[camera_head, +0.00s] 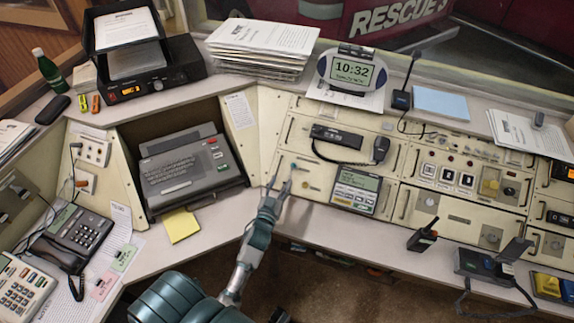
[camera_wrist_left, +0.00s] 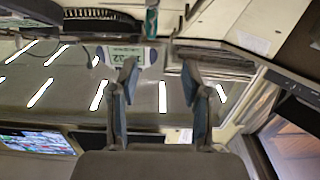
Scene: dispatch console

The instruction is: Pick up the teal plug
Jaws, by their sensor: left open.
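The teal plug (camera_head: 293,166) is small and sits on the cream console panel, just beyond the fingertips of my left gripper (camera_head: 278,186). My left gripper is open, with nothing seen between its fingers, and it points up toward the panel. In the left wrist view a teal upright piece, which looks like the plug (camera_wrist_left: 151,20), shows at the top. It lies beyond and slightly left of the middle of the open left gripper (camera_wrist_left: 160,75). I cannot tell how far apart they are in depth. My right gripper is not in view.
A radio handset (camera_head: 337,137) with a coiled cord and a small display unit (camera_head: 356,190) are to the right on the panel. A grey typing machine (camera_head: 190,165) sits in the recess at left. A yellow note (camera_head: 181,225) lies on the bare desk front.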

